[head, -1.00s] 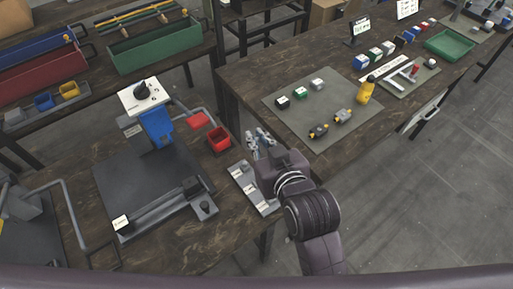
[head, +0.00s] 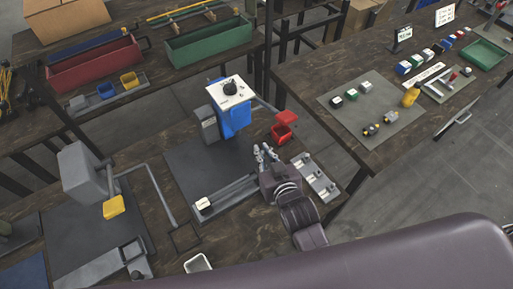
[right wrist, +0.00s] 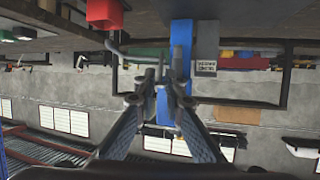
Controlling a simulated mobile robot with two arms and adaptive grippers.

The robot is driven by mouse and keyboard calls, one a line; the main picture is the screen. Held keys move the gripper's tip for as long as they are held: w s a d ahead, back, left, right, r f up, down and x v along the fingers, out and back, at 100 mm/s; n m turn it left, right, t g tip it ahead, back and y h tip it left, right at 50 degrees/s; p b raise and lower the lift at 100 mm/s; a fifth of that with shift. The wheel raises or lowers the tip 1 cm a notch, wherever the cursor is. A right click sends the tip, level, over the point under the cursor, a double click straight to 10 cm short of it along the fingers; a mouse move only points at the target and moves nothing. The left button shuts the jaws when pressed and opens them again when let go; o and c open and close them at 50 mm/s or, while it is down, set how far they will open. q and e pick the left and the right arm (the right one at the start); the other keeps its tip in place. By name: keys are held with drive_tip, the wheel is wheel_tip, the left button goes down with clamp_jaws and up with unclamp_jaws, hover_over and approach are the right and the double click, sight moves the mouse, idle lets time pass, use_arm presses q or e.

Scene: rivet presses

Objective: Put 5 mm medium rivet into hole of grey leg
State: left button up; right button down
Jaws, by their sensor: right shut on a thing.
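My right gripper (head: 266,153) is shut, above the right end of the press's black base (head: 190,165). It holds a thing too small to make out, perhaps the rivet. In the right wrist view the fingertips (right wrist: 170,82) are close together, in front of the press's blue body (right wrist: 180,50). A long grey bar (head: 228,192), possibly the grey leg, lies along the front of the base, with a white block (head: 203,203) at its left end. Its right end is partly hidden by my gripper, and I cannot see a hole. My left gripper is not in view.
A grey labelled strip (head: 316,180) with small dark posts lies right of my gripper. A red bin (head: 283,133) stands behind it. The blue and white press head (head: 231,92) rises at the back. Another press (head: 84,172) stands left. A mat (head: 340,115) holds parts.

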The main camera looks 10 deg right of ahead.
drive_tip(key=shift+d, duration=0.1)
drive_tip(key=shift+a+f, duration=0.2)
drive_tip(key=shift+f, duration=0.6)
wheel_tip(320, 180, down, 3)
drive_tip(key=shift+r+b, duration=0.2)
drive_tip(key=shift+b, duration=0.9)
drive_tip(key=shift+f+b, duration=0.5)
drive_tip(key=shift+f, duration=0.3)
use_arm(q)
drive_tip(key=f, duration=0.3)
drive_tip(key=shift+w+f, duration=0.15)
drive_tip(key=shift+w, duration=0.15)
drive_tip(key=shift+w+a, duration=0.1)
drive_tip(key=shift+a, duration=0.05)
